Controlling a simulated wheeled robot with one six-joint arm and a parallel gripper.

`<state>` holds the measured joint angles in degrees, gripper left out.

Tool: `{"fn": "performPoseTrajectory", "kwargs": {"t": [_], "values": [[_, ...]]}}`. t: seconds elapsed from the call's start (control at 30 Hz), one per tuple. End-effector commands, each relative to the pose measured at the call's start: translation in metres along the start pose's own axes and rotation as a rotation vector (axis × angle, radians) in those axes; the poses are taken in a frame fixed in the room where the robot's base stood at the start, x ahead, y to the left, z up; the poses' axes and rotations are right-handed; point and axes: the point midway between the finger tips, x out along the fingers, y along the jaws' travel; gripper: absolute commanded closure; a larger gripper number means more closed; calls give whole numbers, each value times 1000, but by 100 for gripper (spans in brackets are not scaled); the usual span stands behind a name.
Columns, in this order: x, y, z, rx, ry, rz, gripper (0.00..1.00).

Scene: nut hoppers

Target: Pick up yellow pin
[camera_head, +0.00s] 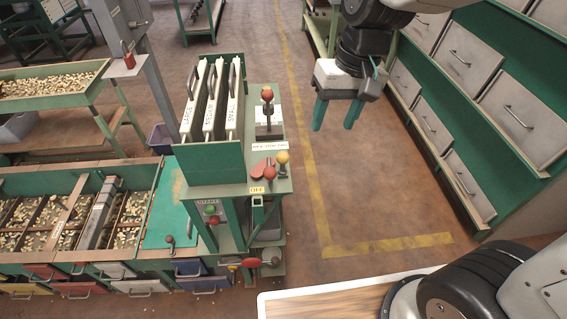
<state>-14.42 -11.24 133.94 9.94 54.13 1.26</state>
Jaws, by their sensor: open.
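The yellow pin (283,158) has a round yellow head. It stands upright at the right edge of the green stand's small top shelf, just right of a red-headed pin (270,172). My gripper (334,126) has two green fingers pointing down, apart and with nothing between them. In the picture it is above and to the right of the yellow pin, clear of it, over the aisle. The lower end of the yellow pin is hard to make out.
A red-knobbed lever (267,95) stands behind the pins. Hopper bins (75,205) of nuts fill the left. A drawer cabinet (445,125) lines the right. The brown floor (375,190) between is clear.

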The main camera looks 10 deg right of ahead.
Motion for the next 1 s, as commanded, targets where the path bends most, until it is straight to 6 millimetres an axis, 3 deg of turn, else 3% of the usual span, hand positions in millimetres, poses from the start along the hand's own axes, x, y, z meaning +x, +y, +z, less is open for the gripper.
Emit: {"fn": "performPoseTrajectory", "kwargs": {"t": [0.03, 0.13, 0.33, 1.0], "values": [[17, -13, -14, -12, -20, -10, 48], [44, -33, -36, -21, -34, -27, 48], [77, -57, -58, -27, -48, -44, 48], [156, -62, -49, -25, -52, -47, 48]]}}
